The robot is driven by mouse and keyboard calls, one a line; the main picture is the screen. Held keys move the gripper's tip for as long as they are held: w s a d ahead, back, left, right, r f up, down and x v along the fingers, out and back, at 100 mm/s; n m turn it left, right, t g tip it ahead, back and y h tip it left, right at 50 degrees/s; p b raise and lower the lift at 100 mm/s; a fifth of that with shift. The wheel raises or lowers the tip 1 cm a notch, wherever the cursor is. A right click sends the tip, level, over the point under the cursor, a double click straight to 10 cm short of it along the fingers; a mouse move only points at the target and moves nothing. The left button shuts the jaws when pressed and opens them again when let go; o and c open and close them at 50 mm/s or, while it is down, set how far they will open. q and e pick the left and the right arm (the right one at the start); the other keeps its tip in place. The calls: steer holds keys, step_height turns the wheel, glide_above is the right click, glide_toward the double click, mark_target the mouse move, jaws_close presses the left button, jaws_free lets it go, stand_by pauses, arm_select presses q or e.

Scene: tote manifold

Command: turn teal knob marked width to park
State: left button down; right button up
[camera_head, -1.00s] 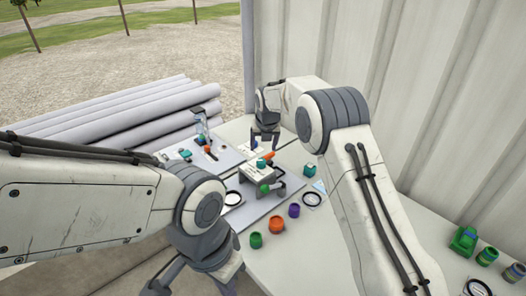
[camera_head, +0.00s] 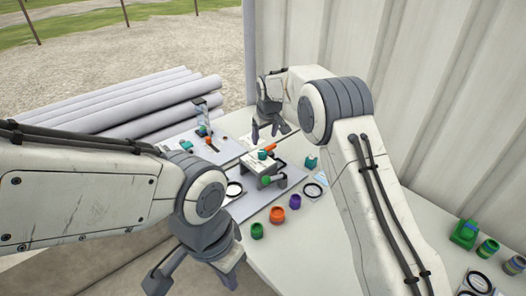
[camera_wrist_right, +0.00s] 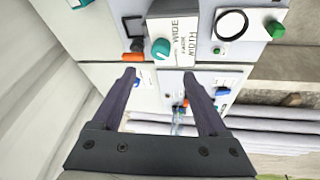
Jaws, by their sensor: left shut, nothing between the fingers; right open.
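The teal knob (camera_wrist_right: 160,48) sits on a white panel (camera_wrist_right: 186,50) with the words WIDE and WIDTH in the right wrist view. In the head view the knob (camera_head: 263,155) is on top of a small grey-and-white box (camera_head: 258,166). An orange bar (camera_wrist_right: 133,58) is beside it, and a green knob (camera_head: 266,180) is on the box's near side. My right gripper (camera_head: 266,133) is open and empty, beyond the box and apart from the knob; its fingers (camera_wrist_right: 160,75) show in the wrist view. My left gripper (camera_head: 194,284) is shut and empty at the bottom, away from the box.
Green (camera_head: 257,231), orange (camera_head: 277,215) and purple (camera_head: 294,201) cups stand near the box. Pale pipes (camera_head: 130,105) are stacked behind. A corrugated wall (camera_head: 440,90) bounds the right.

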mark_target(263, 152)
steer(key=w+f+m+p, duration=0.1)
steer(key=f, duration=0.2)
steer(key=w+f+m+p, duration=0.1)
steer(key=f, duration=0.2)
steer(key=w+f+m, duration=0.2)
steer(key=f, duration=0.1)
steer(key=shift+a+f+p, duration=0.25)
steer(key=shift+f+p, duration=0.1)
steer(key=shift+p, duration=0.05)
jaws_close()
